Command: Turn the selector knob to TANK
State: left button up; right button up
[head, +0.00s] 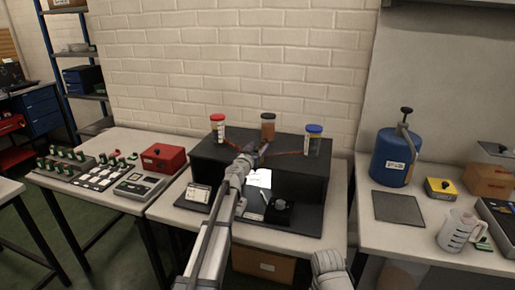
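A black two-level stand (200,160) sits on the middle table. On its low front ledge is a small dark round part (281,205) that looks like the selector knob; its markings are too small to read. A bright white panel (259,178) is on the stand's front face, behind the knob. My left gripper (263,150) is over the top of the stand, behind and above the knob and apart from it. It is too small to tell whether its fingers are open. My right arm shows only at the bottom edge, and its gripper is not visible.
Jars with red (217,126), dark (268,126) and blue (313,141) lids stand on the stand. A red box (163,158) is on the left table; a blue cylinder (392,158) and a measuring jug (457,232) are on the right.

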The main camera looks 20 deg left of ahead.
pick_arm(q)
grip_shut()
dwell(0.3)
jog(key=shift+y, duration=0.3)
jog(key=n+y, duration=0.2)
jog(key=y, duration=0.1)
jog(key=n+y, duration=0.1)
jog(key=shift+a, duration=0.25)
jog(key=n+g+y, duration=0.1)
jog(key=y, duration=0.1)
jog(key=a+n+g+y, duration=0.1)
jog(key=n+y, duration=0.1)
jog(key=y, duration=0.1)
jog(key=shift+n, duration=0.3)
jog(key=n+g+y, duration=0.2)
jog(key=y, duration=0.1)
jog(key=n+y, duration=0.1)
jog(key=shift+s+a+g, duration=0.25)
jog(key=shift+a+g, duration=0.1)
jog(key=shift+g, duration=0.05)
jog(key=shift+s+a+n+g+y, duration=0.1)
jog(key=shift+s+n+g+y, duration=0.05)
jog(key=shift+n+g+y, duration=0.45)
jog(key=shift+s+a+n+g+y, duration=0.1)
jog(key=shift+n+g+y, duration=0.4)
jog(key=shift+g+y, duration=0.15)
jog(key=shift+s, duration=0.1)
